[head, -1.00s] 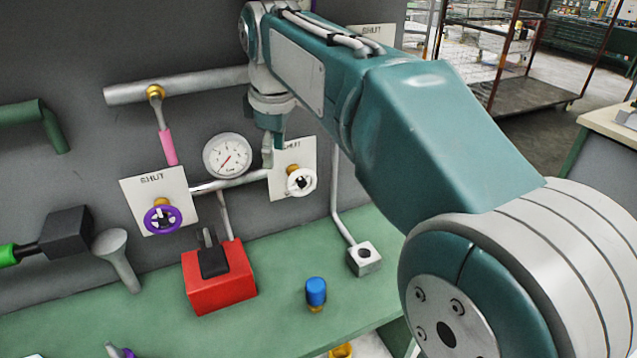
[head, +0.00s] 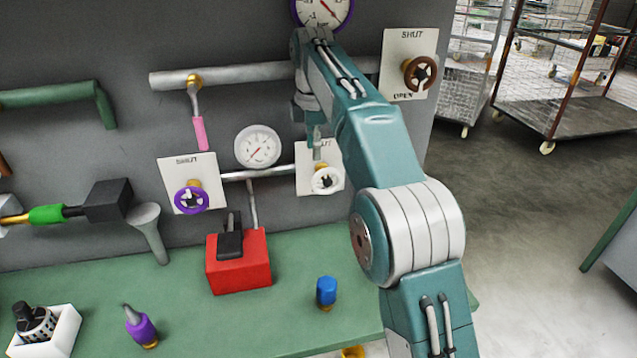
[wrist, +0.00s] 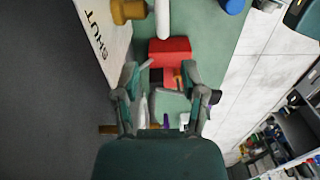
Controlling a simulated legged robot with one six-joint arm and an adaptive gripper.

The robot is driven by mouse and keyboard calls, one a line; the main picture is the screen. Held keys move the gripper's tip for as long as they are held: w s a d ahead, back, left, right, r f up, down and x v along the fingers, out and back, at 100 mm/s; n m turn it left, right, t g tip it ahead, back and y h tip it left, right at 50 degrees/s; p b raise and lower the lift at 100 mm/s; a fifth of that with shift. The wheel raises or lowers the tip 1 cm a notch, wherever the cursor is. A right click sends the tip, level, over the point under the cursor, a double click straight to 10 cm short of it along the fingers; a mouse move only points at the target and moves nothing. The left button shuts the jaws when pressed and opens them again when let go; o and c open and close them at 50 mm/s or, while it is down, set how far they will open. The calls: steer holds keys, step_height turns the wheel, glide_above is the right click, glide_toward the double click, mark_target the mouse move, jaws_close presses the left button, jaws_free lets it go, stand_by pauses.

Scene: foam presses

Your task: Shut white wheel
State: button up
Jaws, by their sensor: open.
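The white wheel (head: 326,181) sits on a brass stem on a pale plate (head: 304,178) marked SHUT, on the grey panel. In the wrist view, a white bar (wrist: 162,17) at the top edge, by a brass stem (wrist: 128,11), looks like this wheel edge-on. My gripper (head: 317,148) points down just above the wheel, over the plate's upper part. In the wrist view my gripper (wrist: 167,88) has its fingers spread, with nothing held between them. I see no contact with the wheel.
A purple wheel (head: 191,198) and a round gauge (head: 257,147) are left of the white wheel. A brown wheel (head: 420,74) is up right. A red box (head: 238,262) and blue-capped piece (head: 326,291) stand on the green bench (head: 180,305). A grey pipe (head: 235,74) runs above.

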mark_target(318, 172)
steer(key=f, duration=0.8)
steer(key=shift+d+f, duration=0.2)
steer(key=shift+d, duration=0.2)
steer(key=shift+a+f, duration=0.15)
steer(key=shift+f, duration=0.3)
steer(key=shift+c, duration=0.6)
jaws_close()
